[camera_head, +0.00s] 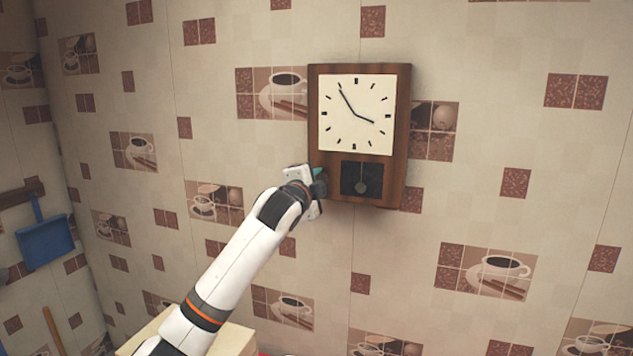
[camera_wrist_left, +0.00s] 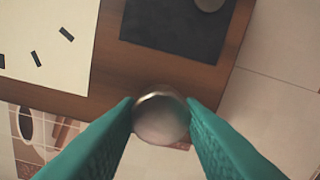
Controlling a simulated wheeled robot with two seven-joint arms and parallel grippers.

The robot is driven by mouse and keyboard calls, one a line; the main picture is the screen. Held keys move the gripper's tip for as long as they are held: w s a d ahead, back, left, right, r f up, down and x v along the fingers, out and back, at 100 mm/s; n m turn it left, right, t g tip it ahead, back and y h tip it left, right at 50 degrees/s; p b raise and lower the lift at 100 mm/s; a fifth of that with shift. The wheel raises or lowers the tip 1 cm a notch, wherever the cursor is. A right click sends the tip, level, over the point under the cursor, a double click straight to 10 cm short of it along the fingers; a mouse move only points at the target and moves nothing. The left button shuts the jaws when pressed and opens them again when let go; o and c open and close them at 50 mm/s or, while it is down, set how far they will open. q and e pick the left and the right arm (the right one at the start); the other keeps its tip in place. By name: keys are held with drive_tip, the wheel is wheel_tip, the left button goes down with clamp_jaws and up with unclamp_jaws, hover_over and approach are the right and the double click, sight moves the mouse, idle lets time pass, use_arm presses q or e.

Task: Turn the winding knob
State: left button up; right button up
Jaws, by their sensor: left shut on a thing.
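A wooden wall clock (camera_head: 401,130) with a square white face and a dark pendulum window hangs on the tiled wall. In the left wrist view, the round metallic winding knob (camera_wrist_left: 160,118) is at the lower edge of the clock's wood (camera_wrist_left: 105,95). The green fingers of my left gripper (camera_wrist_left: 160,112) are on both sides of the knob and shut on it. In the head view my left gripper (camera_head: 316,180) is at the clock's lower left side, and the knob is hidden there. My right gripper is not in view.
A blue dustpan (camera_head: 46,242) hangs on the wall at the far left. A pale box-like surface (camera_head: 236,340) shows at the bottom, partly behind my left arm. The wall right of the clock is clear of objects.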

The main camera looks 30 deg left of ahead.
use_arm(q)
drive_tip(key=m, duration=0.4)
drive_tip(key=shift+d+f, duration=0.1)
drive_tip(key=shift+f, duration=0.1)
drive_tip(key=shift+f+m, duration=0.1)
drive_tip(key=shift+m, duration=0.2)
drive_tip(key=o, duration=1)
drive_tip(key=shift+d+r, duration=0.1)
drive_tip(key=shift+r, duration=0.1)
drive_tip(key=shift+s, duration=0.1)
